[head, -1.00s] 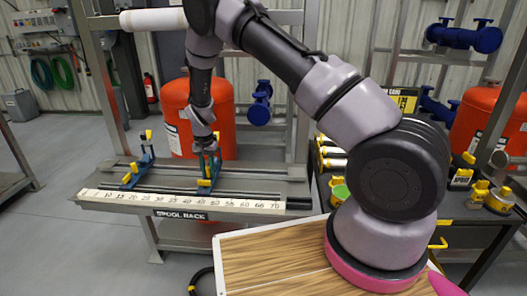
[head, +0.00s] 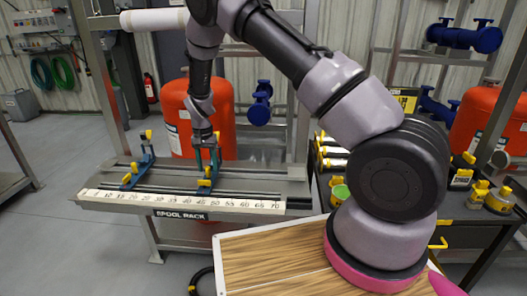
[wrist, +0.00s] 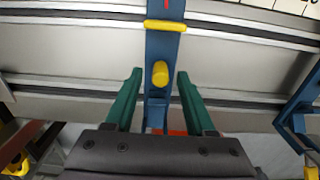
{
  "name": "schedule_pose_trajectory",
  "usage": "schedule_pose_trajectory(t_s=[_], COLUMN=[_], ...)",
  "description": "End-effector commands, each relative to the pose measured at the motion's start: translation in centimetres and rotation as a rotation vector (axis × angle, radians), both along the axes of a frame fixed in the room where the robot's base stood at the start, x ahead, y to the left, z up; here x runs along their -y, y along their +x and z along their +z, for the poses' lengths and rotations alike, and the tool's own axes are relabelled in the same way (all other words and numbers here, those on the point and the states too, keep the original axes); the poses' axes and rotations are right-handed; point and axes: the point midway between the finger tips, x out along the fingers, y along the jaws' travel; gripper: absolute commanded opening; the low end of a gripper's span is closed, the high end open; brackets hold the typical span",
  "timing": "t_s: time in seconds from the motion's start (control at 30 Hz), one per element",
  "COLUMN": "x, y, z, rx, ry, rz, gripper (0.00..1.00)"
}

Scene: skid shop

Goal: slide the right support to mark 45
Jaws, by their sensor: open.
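The right support (head: 206,178) is a blue bracket with yellow parts on the rails of the spool rack (head: 240,188). Its front end stands close to the 50 on the white number scale (head: 180,201); I cannot read the exact mark. My gripper (head: 207,150) is above it, pointing down. In the wrist view my gripper (wrist: 157,78) is open, its green fingers on either side of the support's yellow knob (wrist: 160,73), with visible gaps. The left support (head: 139,170) stands near the low numbers; it shows in part at the wrist view's right edge (wrist: 297,118).
A red tank (head: 178,112) and rack posts stand behind the rails. A wood-topped surface (head: 275,260) lies in front at the right. A dark bench (head: 325,185) with yellow-marked items is to the right. The rails between the supports look clear.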

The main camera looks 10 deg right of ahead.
Motion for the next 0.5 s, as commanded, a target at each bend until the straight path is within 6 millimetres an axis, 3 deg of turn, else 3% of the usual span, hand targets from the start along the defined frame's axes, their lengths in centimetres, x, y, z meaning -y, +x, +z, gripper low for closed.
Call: schedule_pose_trajectory(t_s=[0.5], x=[0.0], y=[0.0], z=[3.9], rx=[0.000], ry=[0.000], rz=[0.001], gripper=[0.55])
